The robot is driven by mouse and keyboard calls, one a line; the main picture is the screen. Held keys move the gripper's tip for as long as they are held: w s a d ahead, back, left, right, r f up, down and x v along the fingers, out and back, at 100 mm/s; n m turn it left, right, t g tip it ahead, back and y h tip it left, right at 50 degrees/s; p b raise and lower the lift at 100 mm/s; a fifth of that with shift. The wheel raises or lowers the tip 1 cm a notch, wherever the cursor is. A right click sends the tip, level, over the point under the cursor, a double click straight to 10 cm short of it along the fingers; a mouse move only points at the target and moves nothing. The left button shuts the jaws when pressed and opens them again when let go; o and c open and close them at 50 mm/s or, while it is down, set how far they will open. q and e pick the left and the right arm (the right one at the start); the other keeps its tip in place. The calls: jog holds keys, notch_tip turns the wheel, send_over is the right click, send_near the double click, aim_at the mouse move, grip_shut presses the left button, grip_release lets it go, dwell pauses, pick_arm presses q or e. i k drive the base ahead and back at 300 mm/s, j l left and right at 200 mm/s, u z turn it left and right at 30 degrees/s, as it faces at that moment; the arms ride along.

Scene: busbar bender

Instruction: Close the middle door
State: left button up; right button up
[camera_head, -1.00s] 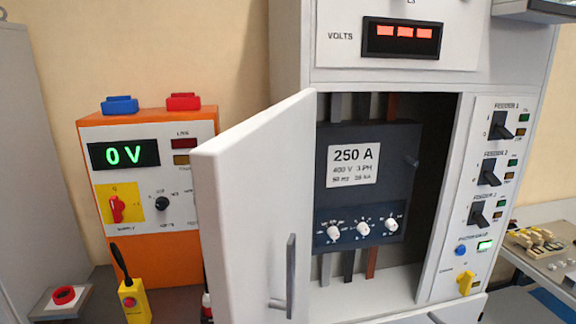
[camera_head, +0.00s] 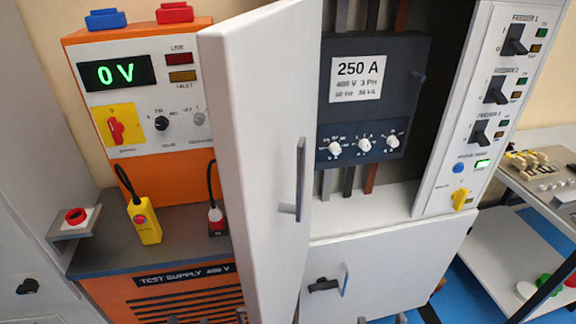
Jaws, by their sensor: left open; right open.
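The middle door (camera_head: 258,150) is a white panel standing wide open, its face swung out toward me on the left of the cabinet opening. Its grey vertical handle (camera_head: 300,180) is on the right part of the door face. The open compartment shows a dark breaker unit (camera_head: 372,100) with a 250 A label and white knobs. My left gripper (camera_head: 206,318) shows only as fingertips at the bottom edge, spread apart, below and left of the door. My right gripper (camera_head: 381,319) shows only as fingertips at the bottom edge, spread apart, below the cabinet. Neither touches the handle.
An orange test supply (camera_head: 190,75) reading 0 V stands left, with a yellow pendant (camera_head: 145,220) on its grey shelf. A lower white door (camera_head: 400,260) with a dark handle (camera_head: 325,285) is shut. A side table (camera_head: 545,185) with small parts stands right.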

aim_at(260, 70)
jog(key=i+j+z, duration=0.1)
jog(key=j+z, duration=0.65)
jog(key=j, duration=0.2)
jog(key=j+z, duration=0.4)
jog(key=k+j, duration=0.4)
jog(key=j, duration=0.15)
jog(key=k+j+u, duration=0.1)
jog(key=j, duration=0.25)
jog(key=k+j+u, duration=0.1)
jog(key=k+j, duration=0.2)
jog(key=j, duration=0.1)
